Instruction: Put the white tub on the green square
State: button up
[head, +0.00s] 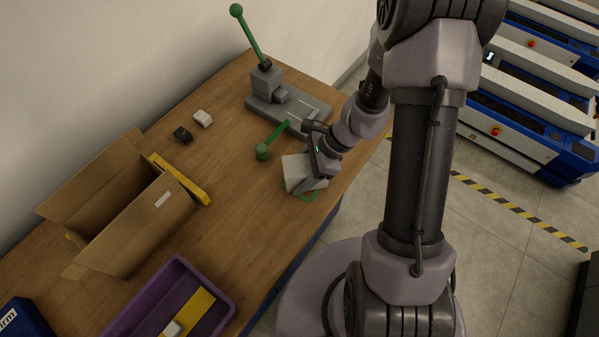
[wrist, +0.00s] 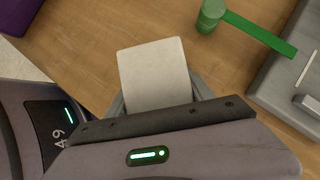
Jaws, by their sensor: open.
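The white tub (head: 295,170) is at the right edge of the wooden table, over the green square (head: 312,196). Only slivers of the green square show around and below the tub. I cannot tell whether the tub rests fully on it. My gripper (head: 312,178) is at the tub, coming from the right. In the wrist view the tub (wrist: 154,72) lies between my gripper's open fingers (wrist: 160,100), which show at its two sides. The lower part of the tub is hidden by the gripper body.
An open cardboard box (head: 130,210), a yellow bar (head: 181,179) and a purple crate (head: 219,290) are to the left. Two small blocks (head: 193,127) lie farther back.

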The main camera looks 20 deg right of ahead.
jog(key=o, duration=0.3)
jog(key=shift+o, duration=0.2)
jog(key=shift+r, duration=0.15)
jog(key=p+v, duration=0.5)
jog(key=v, duration=0.6)
jog(key=shift+r, duration=0.25)
jog(key=r, duration=0.2)
jog(key=r+n, duration=0.1)
jog(key=r, duration=0.1)
jog(key=shift+w+a+n+h, duration=0.15)
jog(key=shift+a+n+h, duration=0.15)
jog(key=shift+h, duration=0.1)
jog(key=s+a+r+n+t+h, duration=0.2)
jog(key=s+a+r+n, duration=0.2)
jog(key=s+r+n, duration=0.45)
jog(key=s+a+r+n+t+h, duration=0.2)
jog(key=s+a+r+n+t, duration=0.3)
jog(key=r, duration=0.6)
notch_tip(320, 180, down, 8)
jog(key=w+g+b, duration=0.1)
jog(key=g+b, duration=0.1)
jog(key=b, duration=0.6)
jog(key=shift+w+d+f, duration=0.2)
jog(key=shift+w+d, duration=0.2)
jog(key=shift+d, duration=0.05)
